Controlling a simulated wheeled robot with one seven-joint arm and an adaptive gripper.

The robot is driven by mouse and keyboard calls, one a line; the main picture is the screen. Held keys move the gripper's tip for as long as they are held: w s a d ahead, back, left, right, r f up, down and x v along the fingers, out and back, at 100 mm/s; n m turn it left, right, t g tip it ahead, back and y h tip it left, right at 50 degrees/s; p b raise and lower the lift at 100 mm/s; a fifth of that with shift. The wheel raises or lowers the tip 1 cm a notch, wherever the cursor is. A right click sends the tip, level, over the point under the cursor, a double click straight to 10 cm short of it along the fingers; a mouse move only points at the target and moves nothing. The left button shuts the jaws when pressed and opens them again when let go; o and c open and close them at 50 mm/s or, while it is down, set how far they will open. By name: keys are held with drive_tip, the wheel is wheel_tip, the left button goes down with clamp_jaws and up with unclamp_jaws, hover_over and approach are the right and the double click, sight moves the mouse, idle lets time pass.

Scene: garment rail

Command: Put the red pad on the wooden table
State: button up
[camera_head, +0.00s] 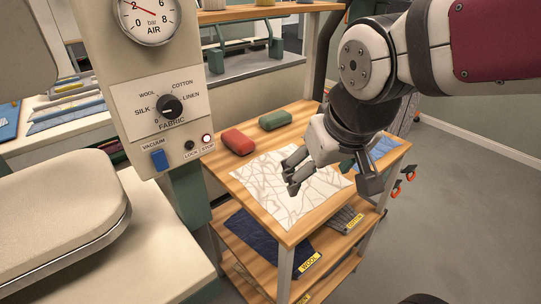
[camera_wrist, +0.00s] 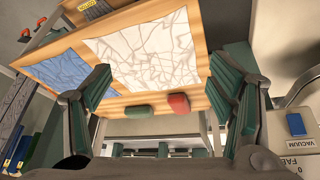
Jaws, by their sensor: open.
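The red pad (camera_head: 237,141) lies on the back left part of the wooden table (camera_head: 245,184). In the wrist view the red pad (camera_wrist: 178,103) shows near the table's edge, between the open fingers. My gripper (camera_head: 292,172) is open and empty above the white patterned cloth, to the right of the red pad and apart from it. In the wrist view my gripper (camera_wrist: 168,90) has its two green-padded fingers spread wide.
A green pad (camera_head: 275,120) lies right of the red pad. A white patterned cloth (camera_head: 290,195) and a blue cloth (camera_head: 380,148) cover much of the tabletop. A control panel (camera_head: 165,110) and a padded press board (camera_head: 60,220) stand at the left. Folded fabrics lie on the shelf below.

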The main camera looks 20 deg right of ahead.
drive_tip(key=s+a+g+y, duration=0.1)
drive_tip(key=s+a+g, duration=0.1)
drive_tip(key=s, duration=0.9)
drive_tip(key=shift+s+a+n+g, duration=0.3)
drive_tip(key=shift+s+a, duration=0.1)
drive_tip(key=shift+a, duration=0.5)
drive_tip(key=shift+r, duration=0.15)
